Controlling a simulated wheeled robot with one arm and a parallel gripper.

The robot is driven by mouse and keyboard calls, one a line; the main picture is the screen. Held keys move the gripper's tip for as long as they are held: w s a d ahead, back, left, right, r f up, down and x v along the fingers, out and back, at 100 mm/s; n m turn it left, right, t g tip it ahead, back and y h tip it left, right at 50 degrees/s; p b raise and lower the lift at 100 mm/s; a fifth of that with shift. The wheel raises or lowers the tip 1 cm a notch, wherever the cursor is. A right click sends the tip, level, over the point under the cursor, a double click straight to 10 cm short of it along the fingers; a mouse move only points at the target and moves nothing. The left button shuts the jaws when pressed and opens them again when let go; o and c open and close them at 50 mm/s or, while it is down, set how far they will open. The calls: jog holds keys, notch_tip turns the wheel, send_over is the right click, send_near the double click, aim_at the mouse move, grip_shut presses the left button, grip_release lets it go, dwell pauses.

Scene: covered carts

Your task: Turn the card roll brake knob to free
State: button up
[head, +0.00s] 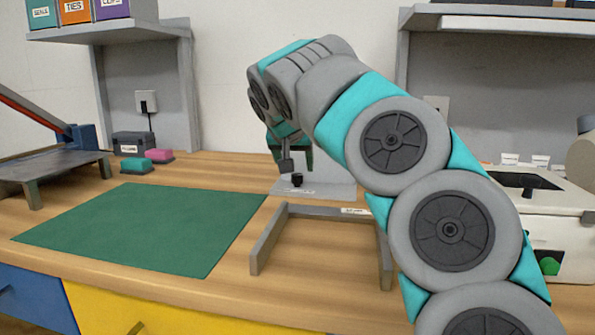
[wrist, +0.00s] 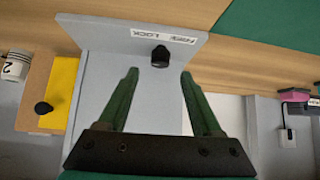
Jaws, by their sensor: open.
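The black brake knob (wrist: 160,56) stands on a grey panel (wrist: 90,70) next to a white label (wrist: 165,37) reading FREE and LOCK. In the head view the dark knob (head: 298,181) shows on the grey stand (head: 335,191) at the back of the bench. My gripper (wrist: 158,74) is open, its green fingers on either side, with the knob just beyond the fingertips and nothing between them. In the head view my gripper (head: 291,160) is above the stand, partly hidden by its own links. I cannot tell which way the knob points.
A grey U-shaped frame (head: 265,240) stands in front of the stand. A green mat (head: 150,228) lies to the left. A white machine (head: 560,225) is at the right. Pink (head: 160,155) and green blocks sit behind the mat. A yellow panel with another black knob (wrist: 43,107) is at left.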

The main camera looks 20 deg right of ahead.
aim_at(297, 174)
jog(key=shift+x, duration=2.15)
grip_shut()
